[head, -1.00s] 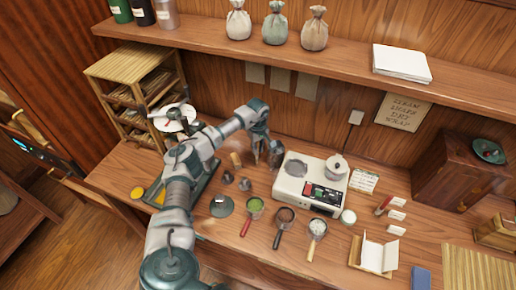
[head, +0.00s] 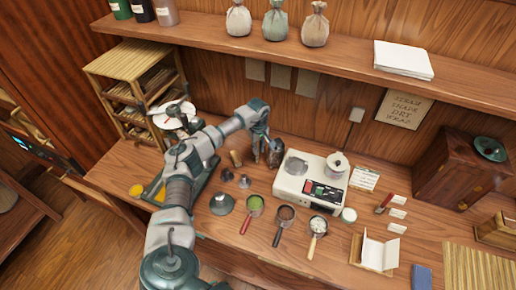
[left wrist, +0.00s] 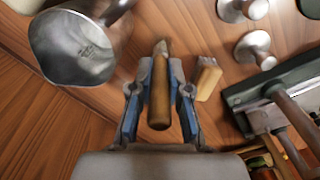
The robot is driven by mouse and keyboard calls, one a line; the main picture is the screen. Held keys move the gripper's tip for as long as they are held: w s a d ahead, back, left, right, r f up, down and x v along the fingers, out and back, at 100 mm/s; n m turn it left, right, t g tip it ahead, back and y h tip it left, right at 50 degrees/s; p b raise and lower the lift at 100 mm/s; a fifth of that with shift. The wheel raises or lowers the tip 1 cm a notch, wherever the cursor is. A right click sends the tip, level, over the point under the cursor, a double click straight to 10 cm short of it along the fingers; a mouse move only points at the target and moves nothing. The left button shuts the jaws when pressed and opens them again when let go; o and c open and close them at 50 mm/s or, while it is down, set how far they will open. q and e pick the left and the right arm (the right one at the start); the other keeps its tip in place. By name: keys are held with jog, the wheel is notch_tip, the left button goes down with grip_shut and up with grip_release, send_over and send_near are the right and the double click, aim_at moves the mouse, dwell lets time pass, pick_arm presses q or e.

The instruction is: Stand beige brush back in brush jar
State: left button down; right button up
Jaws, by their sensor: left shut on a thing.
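My left gripper (head: 262,138) is over the counter, left of the white scale machine. In the left wrist view its blue-edged fingers (left wrist: 159,100) are shut on a slim brush with a brown wooden handle (left wrist: 160,105); I take it for the beige brush. Its far end is small and darker, and I cannot make out its bristles. A grey metal vessel (left wrist: 72,50), seemingly the brush jar, is at upper left in the wrist view, apart from the brush. In the head view a dark jar (head: 275,153) stands just right of the gripper. The right gripper is out of view.
A tan wooden piece (left wrist: 208,78) is close right of the fingers; small metal pieces (left wrist: 254,48) lie beyond. The white machine (head: 308,180) stands right of the jar. Handled cups (head: 284,213) line the front. A bamboo rack (head: 130,85) is at the left.

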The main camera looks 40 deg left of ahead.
pick_arm(q)
jog(key=c, duration=1)
grip_release()
jog(key=shift+c, duration=0.2)
notch_tip(320, 180, up, 12)
jog(key=shift+a+f, duration=0.1)
jog(key=shift+f, duration=0.1)
